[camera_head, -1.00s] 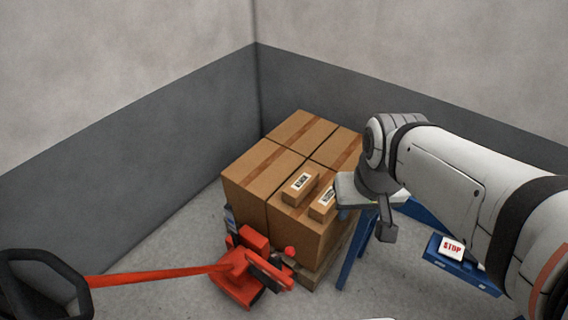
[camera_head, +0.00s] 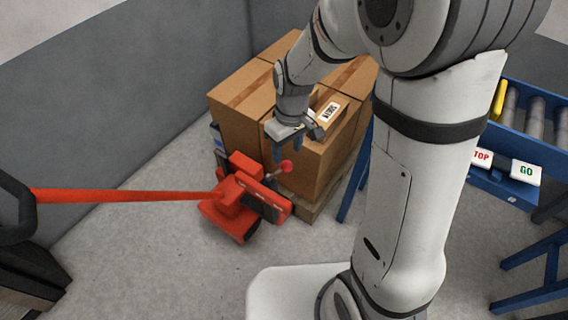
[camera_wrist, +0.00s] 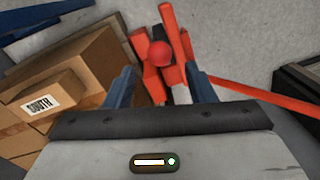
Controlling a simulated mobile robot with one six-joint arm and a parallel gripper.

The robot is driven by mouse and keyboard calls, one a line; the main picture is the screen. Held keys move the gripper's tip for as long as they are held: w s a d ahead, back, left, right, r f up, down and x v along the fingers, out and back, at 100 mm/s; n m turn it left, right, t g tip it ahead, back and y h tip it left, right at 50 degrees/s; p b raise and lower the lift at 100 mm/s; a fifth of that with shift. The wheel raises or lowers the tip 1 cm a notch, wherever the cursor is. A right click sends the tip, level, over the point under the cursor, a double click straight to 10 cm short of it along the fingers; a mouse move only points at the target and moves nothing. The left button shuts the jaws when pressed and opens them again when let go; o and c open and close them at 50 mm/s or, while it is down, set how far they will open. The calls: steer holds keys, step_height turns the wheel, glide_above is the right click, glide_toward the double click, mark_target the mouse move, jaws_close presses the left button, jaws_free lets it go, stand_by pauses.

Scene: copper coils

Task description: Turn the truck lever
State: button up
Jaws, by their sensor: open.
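The red pallet truck (camera_head: 235,205) stands on the floor in front of the stacked boxes, its long red handle reaching left. Its lever ends in a red ball knob (camera_head: 287,166), which sticks up beside the truck body. My gripper (camera_head: 288,149) is open and empty, pointing down just above the knob. In the wrist view, the knob (camera_wrist: 160,53) shows centred between the two blue fingers (camera_wrist: 161,88), beyond their tips. I cannot tell the exact gap. The lever's stem is mostly hidden behind the knob in the wrist view.
Cardboard boxes (camera_head: 240,118) on a wooden pallet (camera_head: 310,208) stand close to my gripper. A small labelled box (camera_head: 331,108) lies on top. A blue roller conveyor (camera_head: 520,110) with STOP and GO signs is at right. Grey walls close the corner behind; floor in front is clear.

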mark_target(286, 161)
step_height(286, 161, down, 7)
steer(key=shift+s+a+r+b, duration=0.1)
steer(key=shift+a+b, duration=0.05)
steer(key=shift+b, duration=0.7)
steer(key=shift+c, duration=0.3)
